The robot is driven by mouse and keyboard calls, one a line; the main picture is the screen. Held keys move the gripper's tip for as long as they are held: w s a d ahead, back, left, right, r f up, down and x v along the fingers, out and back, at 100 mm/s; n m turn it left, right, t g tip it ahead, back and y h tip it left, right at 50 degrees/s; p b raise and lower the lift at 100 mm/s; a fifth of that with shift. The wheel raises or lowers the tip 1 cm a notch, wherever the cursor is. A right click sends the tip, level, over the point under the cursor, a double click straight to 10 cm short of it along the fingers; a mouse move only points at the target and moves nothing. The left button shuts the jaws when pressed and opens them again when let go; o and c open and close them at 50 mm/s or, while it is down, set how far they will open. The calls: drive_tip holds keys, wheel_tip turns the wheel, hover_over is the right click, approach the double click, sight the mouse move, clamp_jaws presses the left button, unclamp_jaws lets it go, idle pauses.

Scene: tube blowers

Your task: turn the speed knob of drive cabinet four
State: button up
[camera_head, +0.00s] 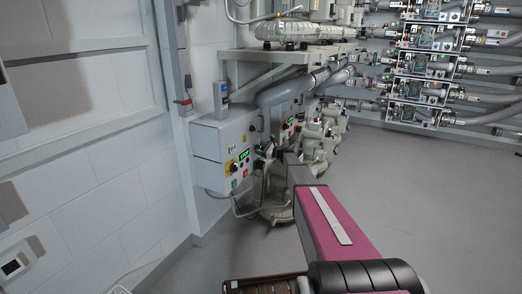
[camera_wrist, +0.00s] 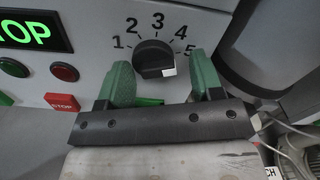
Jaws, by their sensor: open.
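A round black knob (camera_wrist: 153,58) with a white mark at its lower right sits on a grey cabinet face (camera_wrist: 92,22) in the wrist view. A printed scale from 1 to 5 arcs over it. My gripper (camera_wrist: 160,65) is open, with one green finger left of the knob and one right of it. Gaps show on both sides, and I see no clear contact. In the head view, my gripper (camera_head: 268,152) is small and dark at a grey cabinet (camera_head: 208,140) on the wall. I cannot read which cabinet number this is.
Left of the knob are a green lit display (camera_wrist: 30,31), a red button (camera_wrist: 64,72) and a STOP label (camera_wrist: 62,102). A thick grey pipe (camera_wrist: 262,50) runs at the right. More machines (camera_head: 325,130) stand behind the cabinet. The floor (camera_head: 420,190) at the right is clear.

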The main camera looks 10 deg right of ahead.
drive_tip(key=shift+s+d, duration=0.1)
drive_tip(key=v, duration=1)
drive_tip(key=shift+s+d, duration=0.15)
drive_tip(key=shift+d, duration=0.05)
